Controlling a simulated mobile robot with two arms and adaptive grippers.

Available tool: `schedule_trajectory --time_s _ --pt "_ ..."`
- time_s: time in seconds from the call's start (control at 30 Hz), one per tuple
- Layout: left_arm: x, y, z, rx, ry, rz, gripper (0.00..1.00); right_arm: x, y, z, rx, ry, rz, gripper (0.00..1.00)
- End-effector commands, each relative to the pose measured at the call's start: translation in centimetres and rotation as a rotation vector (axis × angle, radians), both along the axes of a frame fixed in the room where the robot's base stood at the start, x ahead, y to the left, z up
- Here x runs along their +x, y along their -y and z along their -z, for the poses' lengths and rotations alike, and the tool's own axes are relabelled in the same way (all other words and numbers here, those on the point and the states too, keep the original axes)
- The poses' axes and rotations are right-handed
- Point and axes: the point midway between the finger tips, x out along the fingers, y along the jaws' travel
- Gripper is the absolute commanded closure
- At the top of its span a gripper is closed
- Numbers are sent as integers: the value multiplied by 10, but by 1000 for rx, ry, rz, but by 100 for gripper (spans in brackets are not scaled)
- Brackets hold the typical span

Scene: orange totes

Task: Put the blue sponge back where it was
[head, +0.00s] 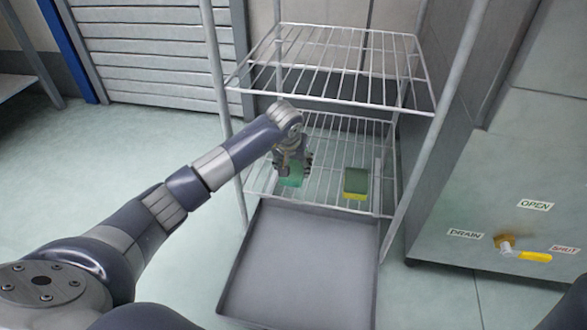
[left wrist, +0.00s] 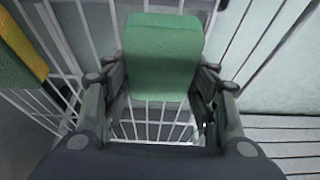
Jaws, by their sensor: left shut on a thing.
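My left gripper (head: 292,163) is shut on a green sponge (head: 292,178) at the lower wire shelf, towards its left side. In the left wrist view the green sponge (left wrist: 162,50) sits between the two fingers, with wire bars beneath it. I cannot tell whether it touches the wires. A second sponge, green with a yellow layer (head: 356,182), rests on the lower shelf to the right of the gripper; its edge also shows at the left of the left wrist view (left wrist: 18,55). No clearly blue sponge shows. My right gripper is not in view.
The lower wire shelf (head: 330,195) is bare between the two sponges. An upper wire shelf (head: 330,68) is above my gripper, and rack posts stand at the sides. A grey tray (head: 300,265) lies in front below. A cabinet with a yellow-handled valve (head: 534,256) stands at right.

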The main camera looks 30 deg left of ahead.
Motion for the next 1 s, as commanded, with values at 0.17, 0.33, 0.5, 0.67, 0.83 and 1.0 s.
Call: schedule_trajectory --time_s 0.17,0.33,0.5,0.67,0.83,1.0 --pt "0 0 -1 0 0 1 66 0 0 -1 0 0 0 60" --pt "0 0 3 1 0 1 66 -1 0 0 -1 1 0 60" --pt "0 0 3 1 0 0 27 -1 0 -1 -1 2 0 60" --pt "-1 0 3 1 -1 0 27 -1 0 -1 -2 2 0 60" --pt "0 0 2 0 0 0 27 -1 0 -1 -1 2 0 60" --pt "-2 0 -7 2 1 1 27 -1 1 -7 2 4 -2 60"
